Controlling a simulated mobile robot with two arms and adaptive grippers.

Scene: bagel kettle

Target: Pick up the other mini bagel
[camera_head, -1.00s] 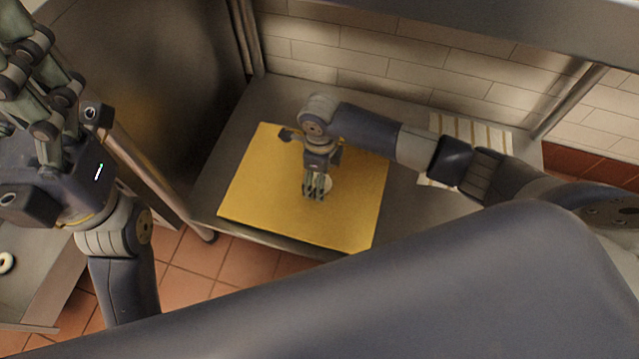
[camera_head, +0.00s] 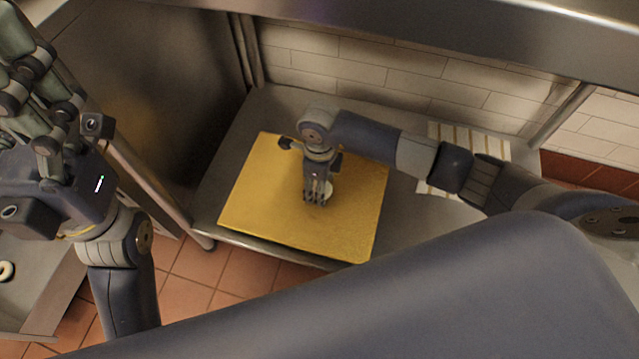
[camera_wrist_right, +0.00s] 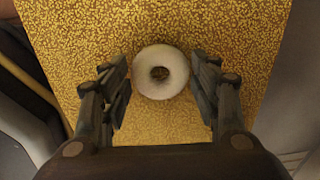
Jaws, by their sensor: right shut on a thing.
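A pale, ring-shaped mini bagel (camera_wrist_right: 161,73) is over the yellow board (camera_wrist_right: 160,125) in the right wrist view, between the fingers of my right gripper (camera_wrist_right: 160,82). In the head view this bagel (camera_head: 327,188) is partly hidden by the right gripper (camera_head: 318,198), which points down at the yellow board (camera_head: 265,205). The right gripper is shut on the bagel, low over the board. Another pale ring (camera_head: 5,271) shows at the left edge, on a steel surface. My left gripper (camera_head: 40,70) is raised at the upper left, away from the bagels; its finger opening is unclear.
The board lies on a steel table (camera_head: 225,165) against a tiled wall (camera_head: 390,70). A striped cloth (camera_head: 470,140) lies at the right of the table. A steel shelf (camera_head: 480,30) runs above. Bare board lies around the right gripper.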

